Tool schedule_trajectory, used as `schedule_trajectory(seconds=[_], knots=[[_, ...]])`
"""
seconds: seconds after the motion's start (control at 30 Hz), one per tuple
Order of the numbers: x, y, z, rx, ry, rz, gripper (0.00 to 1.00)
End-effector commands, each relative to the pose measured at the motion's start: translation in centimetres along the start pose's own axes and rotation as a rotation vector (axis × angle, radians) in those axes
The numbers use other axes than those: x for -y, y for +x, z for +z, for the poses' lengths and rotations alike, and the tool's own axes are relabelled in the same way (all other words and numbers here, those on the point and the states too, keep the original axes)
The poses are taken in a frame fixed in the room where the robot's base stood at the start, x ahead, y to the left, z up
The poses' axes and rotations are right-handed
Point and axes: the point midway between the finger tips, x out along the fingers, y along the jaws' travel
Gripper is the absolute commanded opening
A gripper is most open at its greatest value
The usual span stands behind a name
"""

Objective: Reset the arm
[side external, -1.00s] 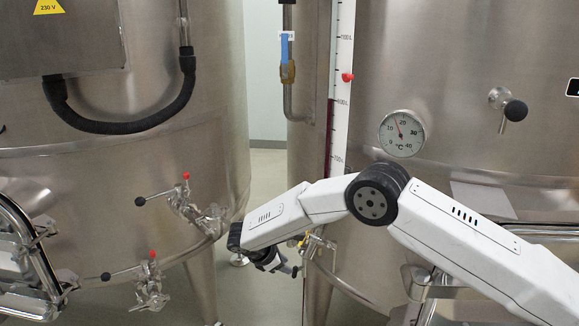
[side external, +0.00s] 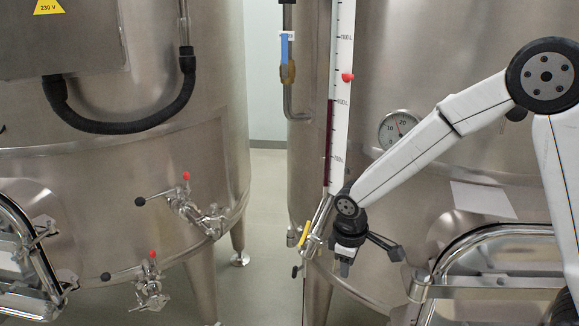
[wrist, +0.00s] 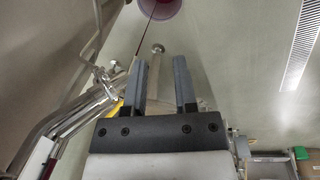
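My gripper (side external: 345,266) hangs pointing down in front of the right steel vat (side external: 400,240), just right of a valve with a yellow handle (side external: 305,235). It looks apart from the valve. In the wrist view my gripper (wrist: 162,62) has its two dark fingers apart, with nothing held between them. A steel leg with a round foot (wrist: 158,48) shows beyond the fingers. Steel pipework (wrist: 75,115) runs close on the left in the wrist view.
The left vat (side external: 120,190) carries valves with red knobs (side external: 186,177) and a black hose (side external: 125,125). A dial thermometer (side external: 397,126) sits on the right vat, partly covered by my arm. Bent steel tubing (side external: 500,235) stands at the right. Floor shows between the vats.

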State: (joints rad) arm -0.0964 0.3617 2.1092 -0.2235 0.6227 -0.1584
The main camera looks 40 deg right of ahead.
Motion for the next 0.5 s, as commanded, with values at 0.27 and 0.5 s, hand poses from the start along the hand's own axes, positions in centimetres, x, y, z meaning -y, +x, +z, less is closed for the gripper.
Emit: schedule_trajectory(seconds=[0.27,0.5], knots=[[1.5,-1.6,5.9,-0.112,0.258,-0.057,0.35],[2.6,-1.9,9.3,-0.173,0.413,-0.082,0.35]])
